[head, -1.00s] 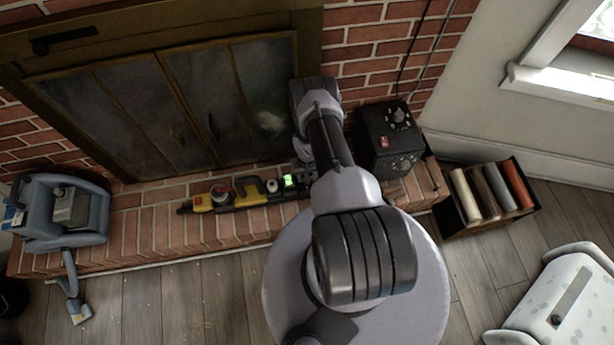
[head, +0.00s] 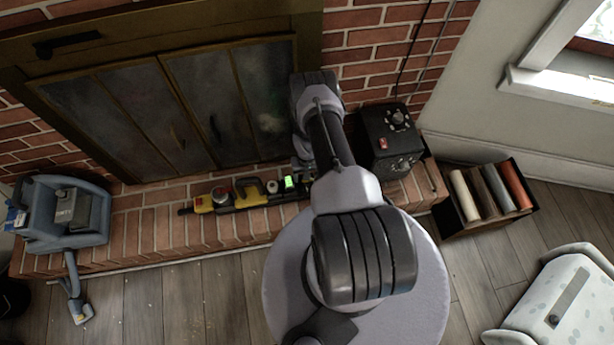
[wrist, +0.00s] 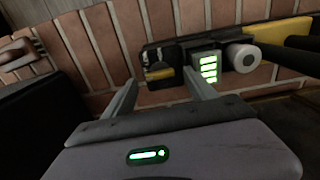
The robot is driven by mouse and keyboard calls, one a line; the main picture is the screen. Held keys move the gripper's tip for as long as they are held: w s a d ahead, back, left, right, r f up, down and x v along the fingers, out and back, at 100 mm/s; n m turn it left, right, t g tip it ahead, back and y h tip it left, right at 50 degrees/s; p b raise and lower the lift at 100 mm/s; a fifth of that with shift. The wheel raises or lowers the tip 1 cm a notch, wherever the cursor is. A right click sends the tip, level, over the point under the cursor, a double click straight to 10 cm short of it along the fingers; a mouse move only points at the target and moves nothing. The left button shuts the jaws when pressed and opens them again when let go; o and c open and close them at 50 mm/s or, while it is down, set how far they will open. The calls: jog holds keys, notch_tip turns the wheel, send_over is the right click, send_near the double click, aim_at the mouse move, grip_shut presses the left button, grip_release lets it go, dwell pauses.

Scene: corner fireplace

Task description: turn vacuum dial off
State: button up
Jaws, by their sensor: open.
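A long yellow-and-black device (head: 225,197) lies on the brick hearth, with a red knob, a pale round knob (head: 272,186) and a lit green display (head: 289,182). In the wrist view the pale round knob (wrist: 243,57) sits just right of the green bars (wrist: 208,68). A blue-grey machine with a hose and nozzle, like a vacuum (head: 68,212), stands at the far left; no dial can be made out on it. My gripper (wrist: 159,77) is open and empty, its right finger close to the green display; contact cannot be told. In the head view my arm mostly hides it.
A black box with knobs and a red switch (head: 390,138) stands on the hearth right of my arm. A crate of rolls (head: 455,222) and a pale speckled case (head: 560,300) are on the floor at right. The fireplace doors (head: 150,110) rise behind the hearth.

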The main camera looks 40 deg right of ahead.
notch_tip(320, 180, up, 15)
jog(key=p, duration=0.6)
jog(key=shift+r, duration=0.1)
jog(key=w+a+r+t, duration=0.1)
jog(key=w+r, duration=0.3)
jog(key=r, duration=0.5)
jog(key=w+a+r, duration=0.1)
jog(key=w+r, duration=0.4)
jog(key=r, duration=0.4)
jog(key=a+r+t, duration=0.1)
jog(key=a+r, duration=0.2)
jog(key=r, duration=0.6)
jog(key=a+r, duration=0.3)
jog(key=r, duration=0.5)
jog(key=s+a+r+n+t, duration=0.1)
jog(key=s+a+r, duration=0.1)
jog(key=a+r, duration=0.35)
jog(key=s+a+r+t, duration=0.1)
jog(key=s+a+r, duration=0.15)
jog(key=r, duration=0.55)
jog(key=s+a+r+t+y, duration=0.1)
jog(key=s+a+r, duration=0.3)
jog(key=s, duration=0.4)
jog(key=s+a+r+y, duration=0.1)
jog(key=s+a+r, duration=0.4)
jog(key=s+a, duration=0.2)
jog(key=shift+s+a+n+t, duration=0.15)
jog(key=shift+s+n+t, duration=0.25)
jog(key=shift+s, duration=0.65)
